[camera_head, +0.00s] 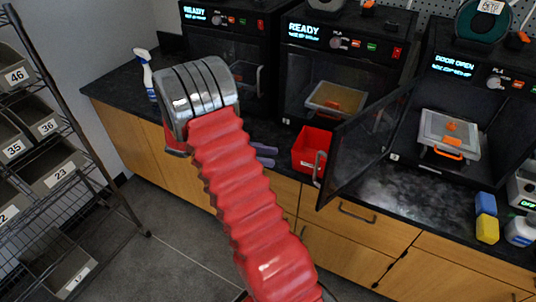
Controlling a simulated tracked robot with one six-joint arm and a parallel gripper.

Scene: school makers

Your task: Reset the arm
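My red ribbed arm (240,180) rises from the bottom middle to a ribbed chrome joint (200,88) in front of the counter. Another red and metal part of my arm shows just below and left of that joint. The fingers of my gripper cannot be made out, as the arm blocks the view behind it. Two small grey-violet pieces (265,156) show at the right edge of the arm; I cannot tell whether they are tool handles on the counter or part of my gripper. Nothing is seen held.
The right printer (455,66) reads "DOOR OPEN"; its dark door (365,140) swings out over the counter, right of my arm. Two printers reading "READY" stand behind. A bin rack (75,155) stands left.

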